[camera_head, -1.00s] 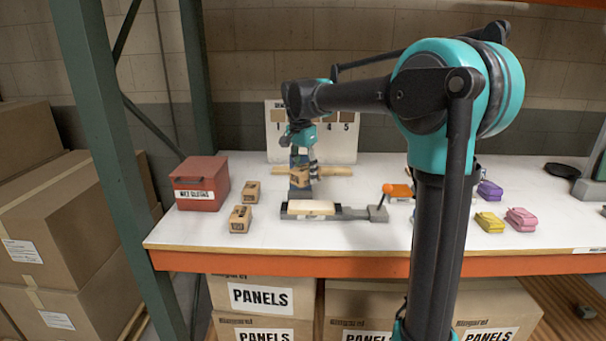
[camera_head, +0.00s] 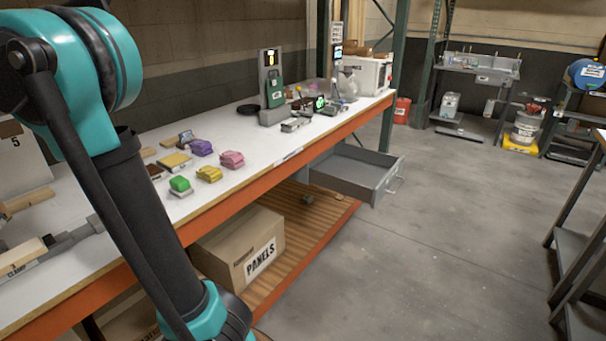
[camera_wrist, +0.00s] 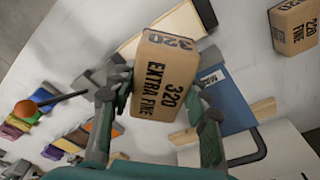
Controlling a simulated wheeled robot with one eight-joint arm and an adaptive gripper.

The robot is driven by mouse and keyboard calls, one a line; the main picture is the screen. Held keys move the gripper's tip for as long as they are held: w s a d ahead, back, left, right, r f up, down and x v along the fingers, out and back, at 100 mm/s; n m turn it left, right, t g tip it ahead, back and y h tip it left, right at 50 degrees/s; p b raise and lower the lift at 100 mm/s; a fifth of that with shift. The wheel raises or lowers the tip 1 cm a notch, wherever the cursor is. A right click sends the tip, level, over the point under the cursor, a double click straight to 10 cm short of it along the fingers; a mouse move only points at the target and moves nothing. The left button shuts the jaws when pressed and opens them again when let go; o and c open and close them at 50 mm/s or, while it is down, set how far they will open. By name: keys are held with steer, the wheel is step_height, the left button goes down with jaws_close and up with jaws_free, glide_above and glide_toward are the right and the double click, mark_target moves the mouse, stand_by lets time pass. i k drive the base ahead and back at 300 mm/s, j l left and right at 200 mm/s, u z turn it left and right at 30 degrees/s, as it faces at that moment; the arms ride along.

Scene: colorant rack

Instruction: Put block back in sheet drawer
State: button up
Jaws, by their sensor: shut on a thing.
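A tan block (camera_wrist: 163,78) printed "320 EXTRA FINE" is between the fingers of my gripper (camera_wrist: 158,98) in the wrist view. My gripper is shut on it, and it looks tilted in that view. My gripper and the block are outside the head view. A grey drawer (camera_head: 392,184) under the bench stands pulled out at the middle right of the head view, with a handle on its front. The part of the drawer inside I can see looks empty.
A second block (camera_wrist: 294,27) marked "320 FINE" lies at the upper right in the wrist view. The white bench top (camera_head: 235,128) holds several coloured pieces. A PANELS box (camera_head: 238,245) sits on the lower shelf. The floor before the drawer is clear.

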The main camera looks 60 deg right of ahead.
mark_target(350, 174)
steer(key=l+z, duration=0.15)
steer(key=z, duration=0.25)
steer(key=l+z, duration=0.1)
steer(key=z, duration=0.3)
steer(key=l+z, duration=0.15)
steer(key=z, duration=0.25)
steer(key=i+l+z, duration=0.25)
steer(key=l, duration=0.35)
steer(key=i+l+z, duration=0.2)
steer(key=i+l, duration=0.15)
steer(key=l, duration=0.2)
steer(key=i+l+z, duration=0.25)
steer(key=i+l, duration=0.4)
steer(key=l, duration=0.2)
